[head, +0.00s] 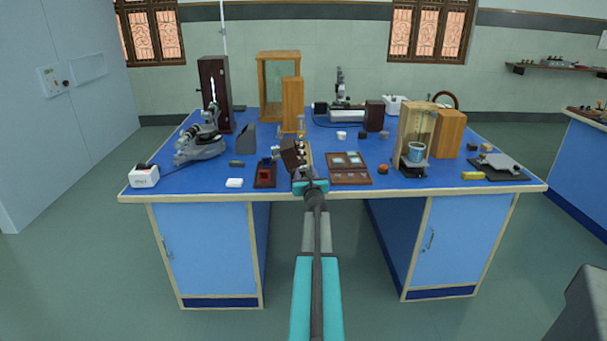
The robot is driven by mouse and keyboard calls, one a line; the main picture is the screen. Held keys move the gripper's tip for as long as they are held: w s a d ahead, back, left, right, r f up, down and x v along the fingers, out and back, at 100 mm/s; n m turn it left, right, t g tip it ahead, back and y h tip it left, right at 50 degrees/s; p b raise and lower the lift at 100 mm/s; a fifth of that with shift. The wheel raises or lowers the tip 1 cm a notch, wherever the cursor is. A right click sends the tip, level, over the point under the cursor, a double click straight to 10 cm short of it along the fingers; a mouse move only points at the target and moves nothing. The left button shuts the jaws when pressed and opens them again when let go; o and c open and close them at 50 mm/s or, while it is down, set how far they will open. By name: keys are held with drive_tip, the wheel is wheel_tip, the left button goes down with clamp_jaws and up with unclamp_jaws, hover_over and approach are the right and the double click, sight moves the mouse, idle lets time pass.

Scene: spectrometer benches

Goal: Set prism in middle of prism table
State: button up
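A grey and black spectrometer (200,148) stands at the left of the blue bench. Its prism table is too small to make out clearly among its dark parts. I cannot pick out the prism for certain. My arm reaches from the bottom middle up to the bench's front edge. My gripper (304,172) is at its far end, right of the spectrometer and low over the front middle. A dark brown block-like thing (291,155) with brass bits shows beside or behind the gripper. I cannot tell whether the gripper touches it. The fingers are not clear.
A small dark tray with a red piece (265,172) and a brown flat case (349,179) flank the gripper. A tall dark case (214,95) and wooden cases (292,104) stand behind. A glass-fronted balance case (416,135) stands right. A white box (144,176) sits front left.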

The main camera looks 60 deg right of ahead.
drive_tip(key=c, duration=0.7)
drive_tip(key=shift+r, duration=0.1)
drive_tip(key=shift+r, duration=0.8)
drive_tip(key=b+v, duration=0.2)
drive_tip(key=v, duration=1.6)
drive_tip(key=shift+f, duration=0.15)
